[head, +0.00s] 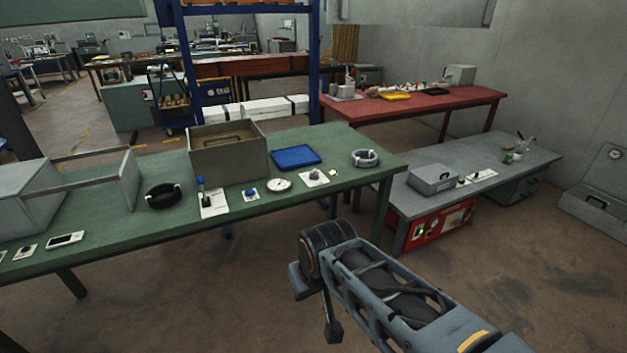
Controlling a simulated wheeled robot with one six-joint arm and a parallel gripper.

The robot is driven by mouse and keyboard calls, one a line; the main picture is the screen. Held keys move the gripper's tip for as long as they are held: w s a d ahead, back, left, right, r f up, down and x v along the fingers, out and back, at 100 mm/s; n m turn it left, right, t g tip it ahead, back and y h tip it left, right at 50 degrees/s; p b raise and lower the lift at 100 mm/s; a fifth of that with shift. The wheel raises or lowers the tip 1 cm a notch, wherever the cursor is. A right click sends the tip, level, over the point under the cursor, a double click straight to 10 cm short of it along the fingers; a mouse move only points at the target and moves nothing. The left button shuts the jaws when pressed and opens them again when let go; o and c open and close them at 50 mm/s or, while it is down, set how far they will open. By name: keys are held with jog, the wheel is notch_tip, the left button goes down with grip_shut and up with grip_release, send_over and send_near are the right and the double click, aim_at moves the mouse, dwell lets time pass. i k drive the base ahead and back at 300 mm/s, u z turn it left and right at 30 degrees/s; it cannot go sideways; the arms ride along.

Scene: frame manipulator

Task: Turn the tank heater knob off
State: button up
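On the green table, a small white plate with a blue knob (250,194) lies in front of an open grey-brown box (228,163). A second plate with a dark knob (312,177) lies to its right, beyond a round white dial (279,185). I cannot tell which knob is the tank heater's, nor read any setting. A plate with an upright blue-topped lever (212,200) stands left of the first knob. My arm reaches in from the lower right, apart from the table. A dark part at its end (333,330) hangs down; no clear fingers show.
A blue tray (296,157), a grey ring (364,158) and a black ring (163,196) lie on the green table (130,232). A grey bench (420,206) stands right, a red table (440,105) behind. Brown floor is open in front.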

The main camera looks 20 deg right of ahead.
aim_at(314, 175)
jog(key=z, duration=0.75)
jog(key=i, duration=1.3)
jog(key=u, duration=0.65)
jog(key=i, duration=0.4)
jog(key=u, duration=0.35)
